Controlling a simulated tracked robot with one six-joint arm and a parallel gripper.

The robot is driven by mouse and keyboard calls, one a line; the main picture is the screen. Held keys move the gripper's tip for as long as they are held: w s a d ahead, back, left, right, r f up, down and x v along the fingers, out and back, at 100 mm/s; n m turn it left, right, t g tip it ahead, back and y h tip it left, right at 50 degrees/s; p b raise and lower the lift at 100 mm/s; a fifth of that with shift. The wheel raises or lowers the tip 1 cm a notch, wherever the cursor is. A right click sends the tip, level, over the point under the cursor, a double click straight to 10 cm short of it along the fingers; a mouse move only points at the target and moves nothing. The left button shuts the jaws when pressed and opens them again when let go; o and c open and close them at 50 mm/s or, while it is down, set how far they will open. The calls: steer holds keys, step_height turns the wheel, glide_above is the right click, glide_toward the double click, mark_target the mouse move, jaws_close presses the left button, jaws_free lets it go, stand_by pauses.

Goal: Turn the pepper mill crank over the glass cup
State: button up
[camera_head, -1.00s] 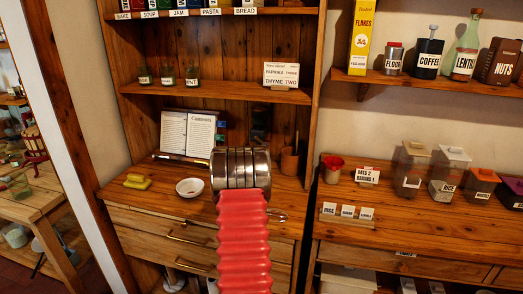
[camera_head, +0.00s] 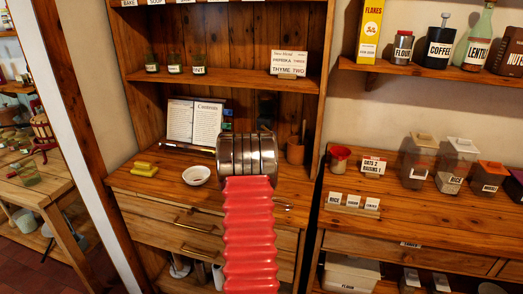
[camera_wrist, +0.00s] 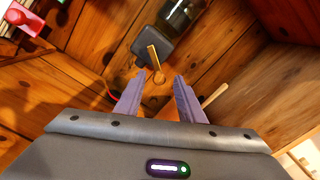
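In the wrist view, a mill-like fixture has a dark grey block (camera_wrist: 153,46) and a dark glass body (camera_wrist: 180,14). A pale wooden handle with a brass loop (camera_wrist: 154,60) hangs from the block. My gripper (camera_wrist: 159,82) has two purple fingers spread apart, with the loop's end between or just beyond their tips; contact cannot be told. In the head view, the dark fixture (camera_head: 267,106) shows partly above my steel wrist, which hides my gripper. I cannot make out a glass cup under the mill.
A wooden cup (camera_head: 295,150) with a stick stands right of my wrist. A white bowl (camera_head: 196,175), yellow block (camera_head: 145,169) and open book (camera_head: 194,121) are to its left. Small labelled jars (camera_head: 175,63) line the shelf above. Cabinet walls close in both sides.

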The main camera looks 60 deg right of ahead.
steer(key=s+a, duration=0.2)
steer(key=a, duration=1.1)
steer(key=d+n, duration=0.1)
steer(key=n, duration=1)
steer(key=d+n, duration=0.1)
steer(key=n, duration=1)
steer(key=d+n+t, duration=0.1)
steer(key=n, duration=1)
steer(key=shift+s+f, duration=0.1)
steer(key=shift+s, duration=0.2)
